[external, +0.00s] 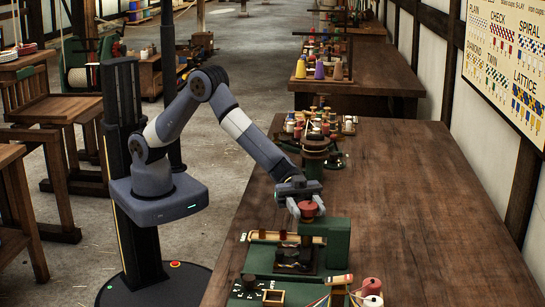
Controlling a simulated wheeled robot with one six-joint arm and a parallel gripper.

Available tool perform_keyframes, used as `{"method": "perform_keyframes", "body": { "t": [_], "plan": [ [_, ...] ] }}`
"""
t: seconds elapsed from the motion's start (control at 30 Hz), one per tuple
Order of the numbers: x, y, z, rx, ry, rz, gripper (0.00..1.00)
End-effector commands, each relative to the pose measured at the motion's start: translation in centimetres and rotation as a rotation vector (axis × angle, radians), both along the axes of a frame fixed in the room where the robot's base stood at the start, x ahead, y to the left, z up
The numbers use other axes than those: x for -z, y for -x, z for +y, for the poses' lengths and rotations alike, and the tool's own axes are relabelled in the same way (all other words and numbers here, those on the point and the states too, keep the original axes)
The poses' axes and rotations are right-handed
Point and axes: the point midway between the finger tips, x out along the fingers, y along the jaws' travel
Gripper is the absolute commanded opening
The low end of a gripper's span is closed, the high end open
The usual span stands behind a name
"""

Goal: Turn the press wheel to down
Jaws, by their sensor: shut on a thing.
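The press is a green machine (263,259) on the near part of the wooden table, with a taller green block (338,236) on its right. A round reddish-brown knob, which looks like the press wheel (308,208), is at the top near that block. My gripper (307,212) reaches down over the table, with its pale fingers on either side of the knob, shut on it. The wheel's marks and its turn position are too small to read. The gripper and the wrist hide part of the wheel.
A round green stand (315,150) with spools around it stands behind my gripper. Coloured spools (372,287) and a small wooden frame (272,297) lie at the table's near edge. The right side of the table (420,220) is clear.

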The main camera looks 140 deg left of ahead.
Motion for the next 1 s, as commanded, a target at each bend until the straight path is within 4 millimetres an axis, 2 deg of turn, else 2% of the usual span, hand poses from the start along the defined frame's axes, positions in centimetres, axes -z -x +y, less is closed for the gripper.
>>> {"method": "perform_keyframes", "body": {
  "t": [0.03,0.5,1.0],
  "plan": [
    [-0.62,-0.07,0.24,0.042,0.001,0.001,0.22],
    [-0.10,-0.06,0.08,0.386,0.000,-0.002,0.22],
    [-0.13,-0.06,0.01,0.487,0.001,-0.004,0.22]
  ]
}}
